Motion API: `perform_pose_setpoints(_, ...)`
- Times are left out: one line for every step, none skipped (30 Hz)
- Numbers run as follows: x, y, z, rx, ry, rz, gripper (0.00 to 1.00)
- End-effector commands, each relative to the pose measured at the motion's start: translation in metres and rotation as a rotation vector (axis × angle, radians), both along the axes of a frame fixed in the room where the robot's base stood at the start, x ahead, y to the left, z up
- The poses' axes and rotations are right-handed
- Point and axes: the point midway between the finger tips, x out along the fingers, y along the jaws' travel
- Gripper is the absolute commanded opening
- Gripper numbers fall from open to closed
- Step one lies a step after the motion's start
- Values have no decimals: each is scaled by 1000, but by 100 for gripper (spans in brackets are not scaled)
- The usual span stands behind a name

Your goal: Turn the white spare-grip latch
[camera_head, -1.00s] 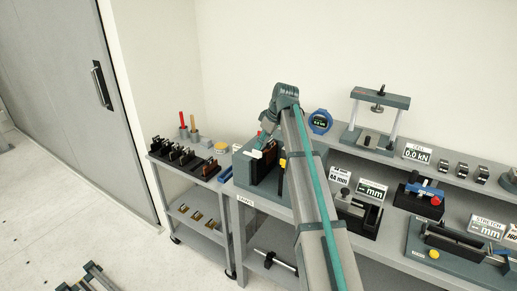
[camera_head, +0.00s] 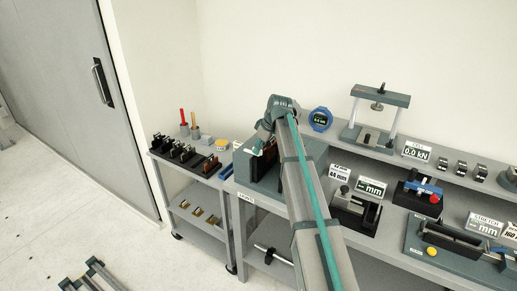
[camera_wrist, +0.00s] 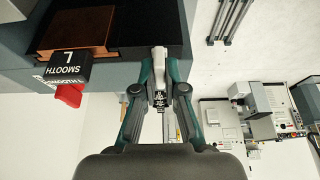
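The white latch (camera_wrist: 159,57) shows in the wrist view as a small pale bar at the dark front of the grey-blue grip box. My gripper (camera_wrist: 159,68) has its two teal fingers on either side of the latch, with little or no gap visible. It appears shut on the latch. In the head view, my gripper (camera_head: 257,142) is at the left part of the grip box (camera_head: 243,170), at the left end of the bench. There my wrist and arm hide the latch and much of the box's contents.
In the wrist view, a black block marked L SMOOTH (camera_wrist: 66,68) with a red part (camera_wrist: 69,95) sticks out close left of the fingers. A brown panel (camera_wrist: 75,28) lies beside it. In the head view, a cart (camera_head: 190,168) with dark grips stands left of the bench.

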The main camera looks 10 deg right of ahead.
Motion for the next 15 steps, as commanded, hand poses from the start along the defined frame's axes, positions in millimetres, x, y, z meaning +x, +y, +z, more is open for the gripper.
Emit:
perform_pose_setpoints(0, 0, 0, 0, 0, 0, 0)
perform_pose_setpoints(0, 0, 0, 0, 0, 0, 0)
perform_pose_setpoints(0, 0, 0, 0, 0, 0, 0)
perform_pose_setpoints(0, 0, 0, 0, 0, 0, 0)
perform_pose_setpoints(0, 0, 0, 0, 0, 0, 0)
perform_pose_setpoints(0, 0, 0, 1, 1, -2, 0)
perform_pose_setpoints(0, 0, 0, 0, 0, -3, 0)
perform_pose_setpoints(0, 0, 0, 0, 0, -6, 0)
perform_pose_setpoints(0, 0, 0, 0, 0, -11, 0)
perform_pose_setpoints(-1, 0, 0, 0, 0, -16, 0)
perform_pose_setpoints(-1, 0, 0, 0, 0, -22, 0)
perform_pose_setpoints(-1, 1, 0, 0, 0, -32, 0)
perform_pose_setpoints(-1, 1, 0, 1, 1, -42, 0)
perform_pose_setpoints(-1, 1, 0, 0, 0, -54, 0)
perform_pose_setpoints(-1, 1, 0, 0, 0, -70, 0)
